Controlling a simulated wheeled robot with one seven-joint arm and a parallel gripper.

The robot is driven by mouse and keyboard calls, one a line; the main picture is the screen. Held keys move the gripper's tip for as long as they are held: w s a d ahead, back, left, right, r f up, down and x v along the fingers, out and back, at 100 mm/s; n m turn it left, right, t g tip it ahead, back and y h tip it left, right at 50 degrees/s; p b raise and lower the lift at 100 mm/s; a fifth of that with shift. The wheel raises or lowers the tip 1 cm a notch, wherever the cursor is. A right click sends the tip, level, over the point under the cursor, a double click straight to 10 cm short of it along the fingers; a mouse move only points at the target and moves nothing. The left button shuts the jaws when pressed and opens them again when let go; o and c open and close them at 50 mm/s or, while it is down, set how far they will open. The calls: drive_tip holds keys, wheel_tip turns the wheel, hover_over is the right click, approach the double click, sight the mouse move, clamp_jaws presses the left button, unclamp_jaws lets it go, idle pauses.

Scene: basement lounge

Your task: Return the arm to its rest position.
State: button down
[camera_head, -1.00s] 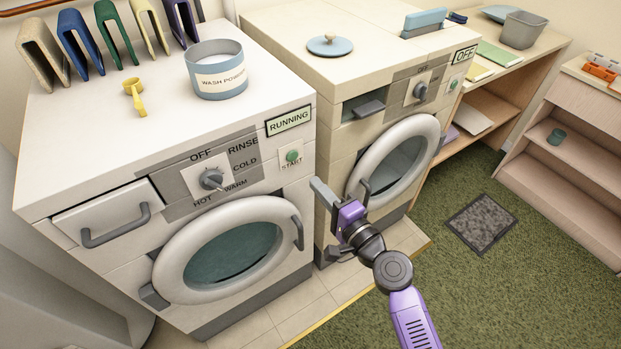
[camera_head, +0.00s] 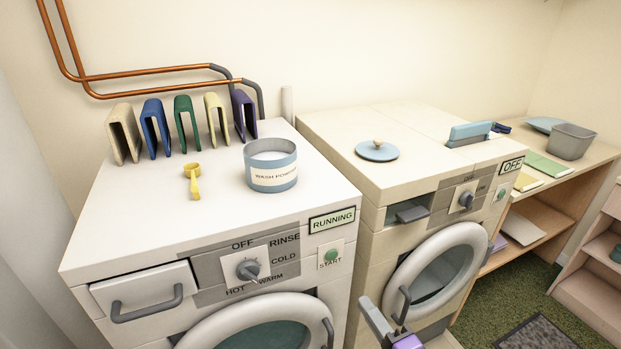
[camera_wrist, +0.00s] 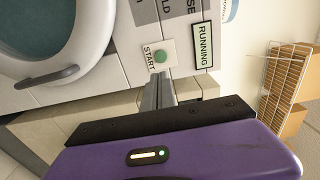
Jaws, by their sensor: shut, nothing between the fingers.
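My purple gripper (camera_head: 376,322) shows at the bottom edge of the head view, in front of the gap between the two washing machines. Most of my arm is out of that view. In the wrist view, the grey fingers of my gripper (camera_wrist: 158,93) are together with nothing between them. They point toward the front of the left washer (camera_head: 330,278), near its green START button (camera_wrist: 160,56) and RUNNING label (camera_wrist: 204,45). I cannot tell the exact gap, but no contact is visible.
The right washer (camera_head: 420,212) is marked OFF, its round door (camera_head: 436,270) close behind my gripper in the picture. A wash powder tub (camera_head: 271,168) and yellow scoop (camera_head: 193,182) stand on the left washer. A wire rack (camera_wrist: 283,80) shows right in the wrist view.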

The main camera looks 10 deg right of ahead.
drive_tip(key=s+d+r+n+h, duration=0.1)
drive_tip(key=s+d+n+h, duration=0.2)
drive_tip(key=s, duration=0.3)
drive_tip(key=s+d+n+h, duration=0.2)
drive_tip(key=s+n, duration=0.2)
drive_tip(key=s, duration=0.2)
drive_tip(key=s+a+r+n+g, duration=0.1)
drive_tip(key=s+n, duration=0.3)
drive_tip(key=s, duration=0.8)
drive_tip(key=s+a+r+n+g, duration=0.1)
drive_tip(key=s+r+n, duration=0.1)
drive_tip(key=s, duration=1.1)
drive_tip(key=shift+s+a+n+g, duration=0.2)
drive_tip(key=shift+n+g, duration=0.1)
drive_tip(key=shift+n, duration=0.6)
idle(3.4)
